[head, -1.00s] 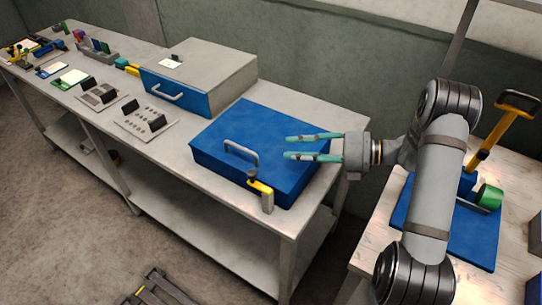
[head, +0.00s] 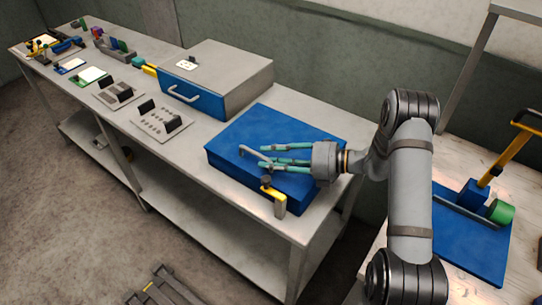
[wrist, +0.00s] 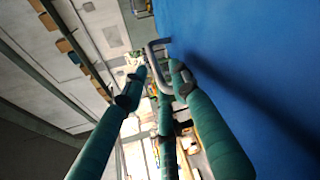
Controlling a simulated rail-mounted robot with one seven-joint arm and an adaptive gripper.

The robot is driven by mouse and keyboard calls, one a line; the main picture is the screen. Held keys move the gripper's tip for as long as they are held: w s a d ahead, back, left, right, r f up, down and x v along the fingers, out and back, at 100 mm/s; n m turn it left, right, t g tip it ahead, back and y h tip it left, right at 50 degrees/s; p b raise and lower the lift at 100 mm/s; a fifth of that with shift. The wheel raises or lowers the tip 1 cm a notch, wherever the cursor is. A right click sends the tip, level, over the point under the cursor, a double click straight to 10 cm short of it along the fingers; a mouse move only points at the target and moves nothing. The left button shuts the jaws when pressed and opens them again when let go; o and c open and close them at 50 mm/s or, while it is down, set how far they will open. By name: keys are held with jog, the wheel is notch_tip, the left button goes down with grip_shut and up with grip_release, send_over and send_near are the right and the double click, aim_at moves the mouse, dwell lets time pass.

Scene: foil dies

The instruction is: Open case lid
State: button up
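The blue case (head: 285,122) sits shut on the grey bench, its lid flat on top. Its grey bar handle (head: 248,152) is at the front and partly hidden by my fingers. The handle (wrist: 153,52) also shows in the wrist view, at the tips of my fingers. My three-fingered gripper (head: 264,156) reaches over the case from the right, with its teal fingers at the handle. The fingers (wrist: 160,72) are spread apart, with the handle bar between or just ahead of their tips. Contact is not clear.
A yellow clamp-like piece (head: 273,196) with a dark knob stands at the case's front corner. A grey box with a blue front (head: 198,98) stands to its left. Trays with small parts (head: 158,121) lie further left. A second table (head: 460,165) is at the right.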

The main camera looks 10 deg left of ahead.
jog(key=shift+c, duration=1.2)
jog(key=c, duration=0.4)
jog(key=shift+w+r, duration=0.1)
grip_shut()
